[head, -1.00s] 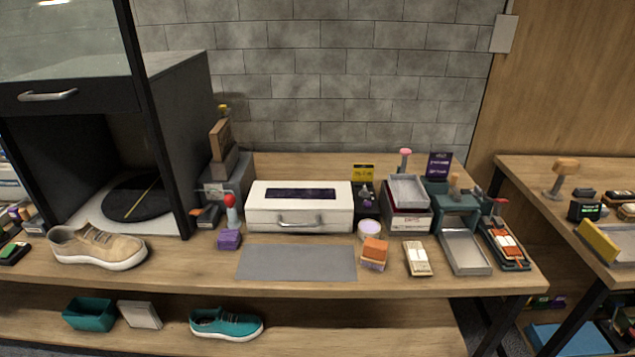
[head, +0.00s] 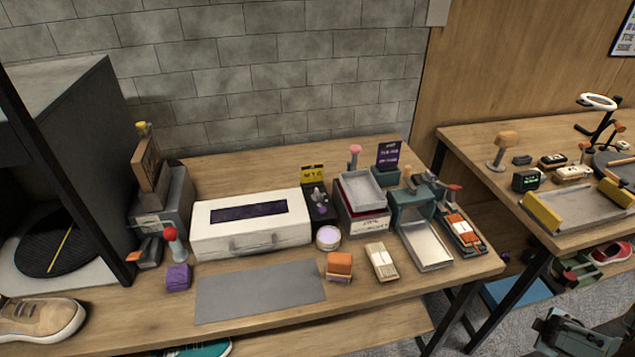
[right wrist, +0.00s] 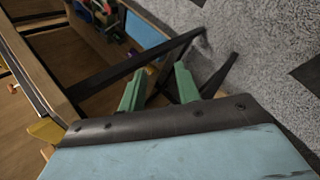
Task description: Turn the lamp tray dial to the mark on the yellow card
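A yellow card (head: 313,174) with dark marks stands at the back of the main bench, behind a small dark box with grey knobs (head: 318,202). The marks are too small to read. On the right bench lies a grey tray with yellow end blocks (head: 575,208); a white ring lamp (head: 598,102) stands behind it. I cannot make out a dial on this tray. My left gripper is out of view.
The right bench also holds a small black box with a green display (head: 525,181) and a wooden-topped knob (head: 506,140). The main bench carries a white case (head: 280,236), a grey mat (head: 260,290) and a metal tray (head: 428,245). A floor gap separates the benches.

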